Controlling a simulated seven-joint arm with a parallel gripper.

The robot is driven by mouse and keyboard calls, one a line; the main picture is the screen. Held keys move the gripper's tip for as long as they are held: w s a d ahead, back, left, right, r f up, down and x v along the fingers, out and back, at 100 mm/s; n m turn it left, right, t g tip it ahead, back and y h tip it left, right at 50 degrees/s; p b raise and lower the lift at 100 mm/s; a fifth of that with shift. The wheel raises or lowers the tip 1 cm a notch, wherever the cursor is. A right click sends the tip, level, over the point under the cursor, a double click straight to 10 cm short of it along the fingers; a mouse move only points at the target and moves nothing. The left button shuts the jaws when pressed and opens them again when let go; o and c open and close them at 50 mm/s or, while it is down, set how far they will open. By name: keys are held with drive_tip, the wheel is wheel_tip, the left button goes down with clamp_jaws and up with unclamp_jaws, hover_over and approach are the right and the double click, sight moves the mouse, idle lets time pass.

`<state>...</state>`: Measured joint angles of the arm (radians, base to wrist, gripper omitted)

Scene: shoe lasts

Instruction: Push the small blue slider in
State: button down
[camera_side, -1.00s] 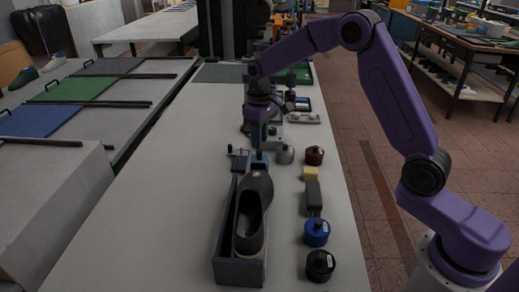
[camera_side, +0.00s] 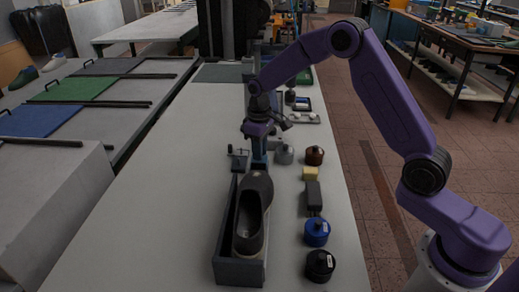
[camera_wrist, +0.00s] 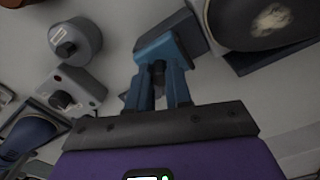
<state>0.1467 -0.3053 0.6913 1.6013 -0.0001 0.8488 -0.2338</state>
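The blue slider (camera_wrist: 160,48) sits at the far end of a dark grey open box (camera_side: 226,235); the fingers partly hide it. In the side view my gripper (camera_side: 259,160) points straight down at that end of the box, low over the table, and blends with the slider. In the wrist view the two blue fingers (camera_wrist: 160,82) lean together toward the slider and seem to meet it. Contact and the gap between the tips are not clear. A dark shoe-shaped piece (camera_side: 254,195) lies in the box; part of it shows in the wrist view (camera_wrist: 262,22).
A grey knobbed cylinder (camera_side: 284,154) stands just right of my gripper, and a small grey fixture (camera_side: 239,160) just left. A brown jar (camera_side: 314,156), yellow block (camera_side: 310,174), dark block (camera_side: 313,196), blue jar (camera_side: 317,232) and black jar (camera_side: 320,265) line the right. The table's left is clear.

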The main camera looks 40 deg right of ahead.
sight(258, 163)
drive_tip(key=shift+s+a, duration=1.1)
drive_tip(key=c, duration=1.3)
unclamp_jaws()
drive_tip(key=shift+a, duration=0.1)
wheel_tip(258, 163, up, 18)
drive_tip(key=shift+f, duration=0.25)
